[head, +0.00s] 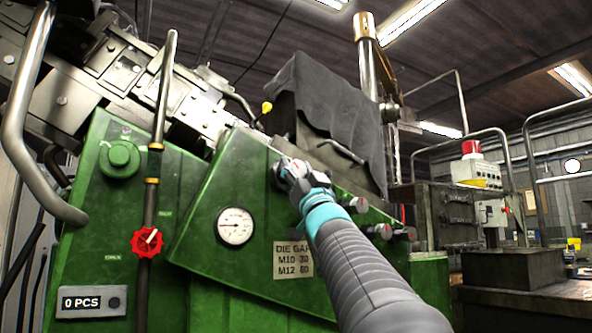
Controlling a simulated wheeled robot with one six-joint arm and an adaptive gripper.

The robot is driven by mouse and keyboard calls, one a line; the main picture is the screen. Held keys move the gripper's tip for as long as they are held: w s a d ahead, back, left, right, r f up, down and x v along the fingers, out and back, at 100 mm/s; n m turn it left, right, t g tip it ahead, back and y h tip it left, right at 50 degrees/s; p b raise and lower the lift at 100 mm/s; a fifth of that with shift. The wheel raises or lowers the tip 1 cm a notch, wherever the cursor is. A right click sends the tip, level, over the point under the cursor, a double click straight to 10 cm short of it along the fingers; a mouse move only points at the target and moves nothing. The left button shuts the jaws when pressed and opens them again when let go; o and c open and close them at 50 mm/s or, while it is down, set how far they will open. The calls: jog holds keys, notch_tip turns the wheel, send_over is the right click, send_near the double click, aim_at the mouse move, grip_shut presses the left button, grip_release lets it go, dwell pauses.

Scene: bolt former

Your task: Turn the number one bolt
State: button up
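A slanted green machine panel (235,178) carries a row of bolts running down to the right. Three bolts show to the right of my arm: one (357,205) close beside it, a second (383,231) and a third (406,233), with grey heads and some red. My gripper (286,172) is at the upper left end of this row, against or just in front of the panel. It seems to be at a bolt there, but gripper and bolt overlap, so I cannot tell whether they touch. No bolt number is readable. My arm hides part of the panel.
A round gauge (236,225) and a "DIE GAP" plate (293,260) sit left of my arm. A red handwheel (147,242) on a vertical pipe and a "0 PCS" counter (91,302) are further left. Metal rails (32,110) stand at far left.

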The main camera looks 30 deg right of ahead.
jog(key=shift+c, duration=1)
jog(key=shift+d+n+y+p, duration=0.1)
jog(key=shift+n+y+p, duration=0.25)
jog(key=shift+n+y, duration=0.35)
jog(key=n+y+p, duration=0.1)
jog(key=n+y, duration=0.1)
jog(key=shift+r+n+y, duration=0.15)
jog(key=shift+n+y, duration=0.25)
jog(key=n+g+y+p, duration=0.1)
jog(key=n+y, duration=0.2)
jog(key=n, duration=0.1)
jog(key=n+g+y+p, duration=0.1)
jog(key=n+g+y, duration=0.1)
jog(key=n+y, duration=0.1)
jog(key=shift+n+y+p, duration=0.3)
jog(key=shift+n+y, duration=0.1)
jog(key=shift+n, duration=0.1)
jog(key=shift+n+g+y+p, duration=0.4)
jog(key=shift+n+g+y, duration=0.8)
jog(key=shift+n, duration=0.5)
